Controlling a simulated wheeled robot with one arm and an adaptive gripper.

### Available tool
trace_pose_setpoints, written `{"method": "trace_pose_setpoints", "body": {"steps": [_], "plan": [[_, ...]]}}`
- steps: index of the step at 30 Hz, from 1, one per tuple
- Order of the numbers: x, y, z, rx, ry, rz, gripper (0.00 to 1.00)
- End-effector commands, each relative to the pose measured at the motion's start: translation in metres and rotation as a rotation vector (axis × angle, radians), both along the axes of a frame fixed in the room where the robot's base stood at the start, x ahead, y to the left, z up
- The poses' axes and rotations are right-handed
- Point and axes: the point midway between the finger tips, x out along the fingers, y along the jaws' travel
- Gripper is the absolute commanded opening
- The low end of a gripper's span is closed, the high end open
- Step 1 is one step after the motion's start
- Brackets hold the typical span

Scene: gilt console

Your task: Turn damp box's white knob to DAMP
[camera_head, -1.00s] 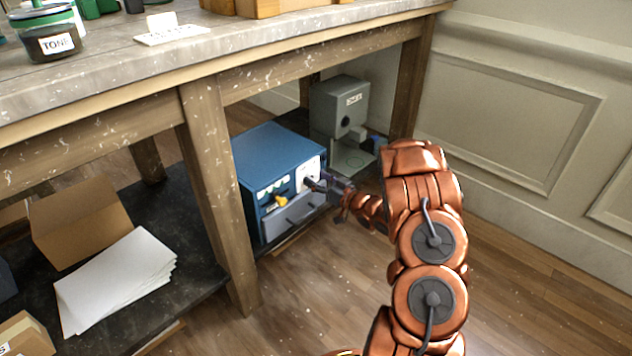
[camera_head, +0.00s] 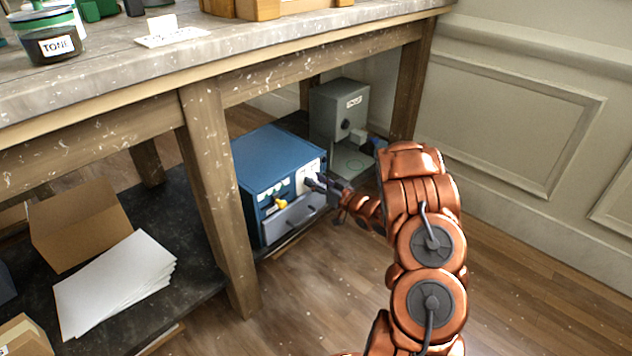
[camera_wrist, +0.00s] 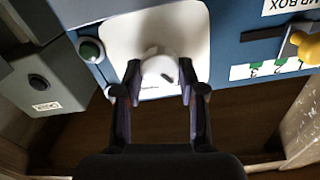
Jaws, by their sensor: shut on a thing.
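The damp box (camera_head: 272,160) is a blue box on the low shelf under the bench. In the wrist view its blue front (camera_wrist: 228,40) carries a pale plate (camera_wrist: 150,35) with the white knob (camera_wrist: 158,72) on it. My gripper (camera_wrist: 158,84) has its dark fingers on both sides of the knob and is shut on it. A short dark mark shows on the knob's face. In the head view my gripper (camera_head: 318,184) meets the box's right front and covers the knob. The setting lettering around the knob is too small to read.
A yellow knob (camera_head: 281,203) and a drawer (camera_head: 293,219) are on the box's front. A grey machine (camera_head: 338,112) stands behind to the right. A bench leg (camera_head: 217,190) stands left. Floor in front is clear.

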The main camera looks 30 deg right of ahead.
Motion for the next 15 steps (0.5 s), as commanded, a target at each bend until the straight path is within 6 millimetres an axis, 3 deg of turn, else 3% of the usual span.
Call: {"method": "trace_pose_setpoints", "body": {"steps": [15], "plan": [[-0.0002,0.0007,0.0056,0.122,0.031,0.002,0.05]]}}
